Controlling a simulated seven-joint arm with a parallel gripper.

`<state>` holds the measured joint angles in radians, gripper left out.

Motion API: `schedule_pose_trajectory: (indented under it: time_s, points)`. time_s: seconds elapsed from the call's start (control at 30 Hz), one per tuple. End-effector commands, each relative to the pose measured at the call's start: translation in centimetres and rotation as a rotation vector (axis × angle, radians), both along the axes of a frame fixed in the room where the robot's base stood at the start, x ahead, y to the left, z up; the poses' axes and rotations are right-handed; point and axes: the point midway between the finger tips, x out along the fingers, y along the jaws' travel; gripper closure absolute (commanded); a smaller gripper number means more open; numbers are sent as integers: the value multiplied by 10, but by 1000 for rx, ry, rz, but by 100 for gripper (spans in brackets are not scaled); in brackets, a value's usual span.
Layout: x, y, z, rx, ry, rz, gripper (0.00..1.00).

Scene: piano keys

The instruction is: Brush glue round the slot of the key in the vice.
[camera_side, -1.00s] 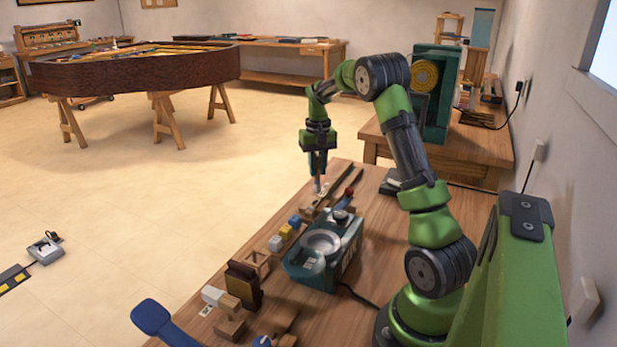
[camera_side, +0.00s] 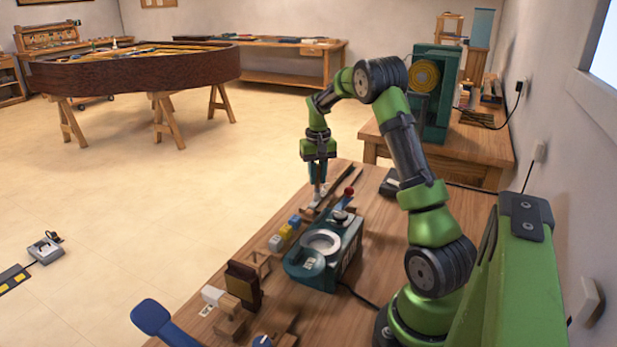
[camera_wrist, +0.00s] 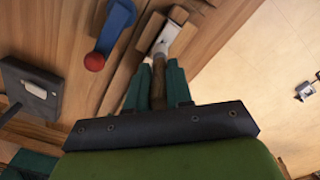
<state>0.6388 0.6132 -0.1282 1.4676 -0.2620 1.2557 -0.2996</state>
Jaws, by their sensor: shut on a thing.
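My gripper (camera_wrist: 158,88) is shut on the wooden handle of a brush (camera_wrist: 158,72), which points away from the wrist. The brush's pale metal end (camera_wrist: 165,40) lies over the wooden pieces of the vice area. In the side view my gripper (camera_side: 318,178) hangs over the far end of the bench, with the brush close above the wooden parts. A blue lever (camera_wrist: 116,27) with a red ball (camera_wrist: 95,62) is beside the wooden pieces. The brush tip, the key's slot and any glue are too small to make out. I cannot tell whether the tip touches the wood.
A teal machine with a round silver pot (camera_side: 322,242) stands on the bench (camera_side: 375,285), nearer the camera. A dark flat device (camera_side: 390,182) lies right of the gripper.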

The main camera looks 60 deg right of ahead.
Motion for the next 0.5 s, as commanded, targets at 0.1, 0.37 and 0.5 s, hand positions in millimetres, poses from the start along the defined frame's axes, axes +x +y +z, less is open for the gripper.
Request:
schedule_pose_trajectory:
  time_s: [0.1, 0.37, 0.5]
  points:
    - [0, 12, 0, 1, 1, 2, 100]
    - [0, 36, 0, 1, 1, 2, 100]
    - [0, 21, 0, 0, 1, -2, 100]
